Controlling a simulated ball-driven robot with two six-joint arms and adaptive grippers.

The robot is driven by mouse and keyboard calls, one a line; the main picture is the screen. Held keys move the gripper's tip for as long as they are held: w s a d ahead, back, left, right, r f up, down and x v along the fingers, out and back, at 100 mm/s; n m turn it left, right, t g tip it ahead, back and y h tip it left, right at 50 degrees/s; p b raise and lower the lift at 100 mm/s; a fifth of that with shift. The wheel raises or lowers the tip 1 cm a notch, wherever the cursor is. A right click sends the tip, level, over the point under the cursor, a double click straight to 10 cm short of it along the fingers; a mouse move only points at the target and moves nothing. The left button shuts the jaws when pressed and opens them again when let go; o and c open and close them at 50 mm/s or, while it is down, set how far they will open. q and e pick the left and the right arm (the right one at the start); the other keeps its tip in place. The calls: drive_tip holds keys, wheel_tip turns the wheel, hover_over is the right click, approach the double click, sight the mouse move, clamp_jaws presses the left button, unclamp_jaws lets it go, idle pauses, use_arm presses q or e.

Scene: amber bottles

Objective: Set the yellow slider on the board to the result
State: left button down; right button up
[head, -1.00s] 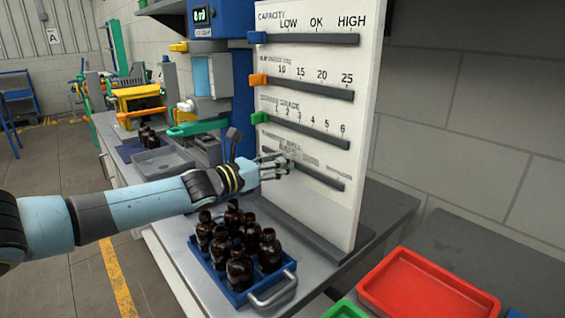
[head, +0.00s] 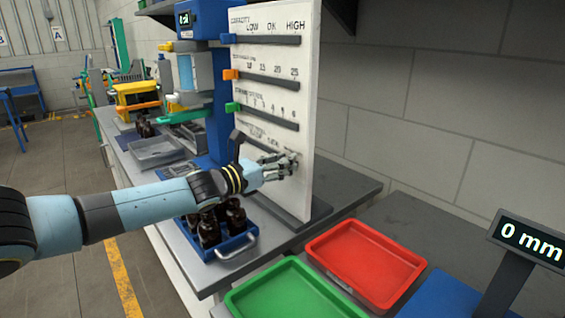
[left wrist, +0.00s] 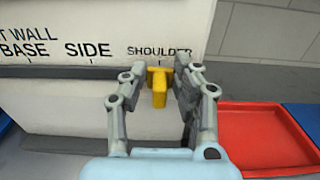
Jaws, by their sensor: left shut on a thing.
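The white board (head: 308,100) stands upright on the bench with several dark slots. My left gripper (head: 288,162) is at the right end of its bottom slot (head: 258,146). In the left wrist view, its fingers are shut on the yellow slider (left wrist: 159,88), directly below the word SHOULDER. SIDE and BASE are printed farther left. The yellow slider is hidden by the hand in the head view. The blue slider (head: 228,39), orange slider (head: 231,75) and green slider (head: 233,107) sit at the left ends of the upper slots. My right gripper is not in view.
A blue crate (head: 235,246) of amber bottles stands below my left arm. A red tray (head: 365,255) and a green tray (head: 285,295) lie to the right. A display (head: 530,240) reads 0 mm. A grey tray (head: 155,152) is farther back.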

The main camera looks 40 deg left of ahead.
use_arm(q)
drive_tip(key=shift+d+f, duration=0.1)
drive_tip(key=c, duration=1.3)
unclamp_jaws()
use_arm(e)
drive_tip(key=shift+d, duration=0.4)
use_arm(q)
drive_tip(key=shift+s+a, duration=0.15)
drive_tip(key=shift+s, duration=1.75)
drive_tip(key=shift+s+a, duration=0.15)
drive_tip(key=shift+s, duration=1.7)
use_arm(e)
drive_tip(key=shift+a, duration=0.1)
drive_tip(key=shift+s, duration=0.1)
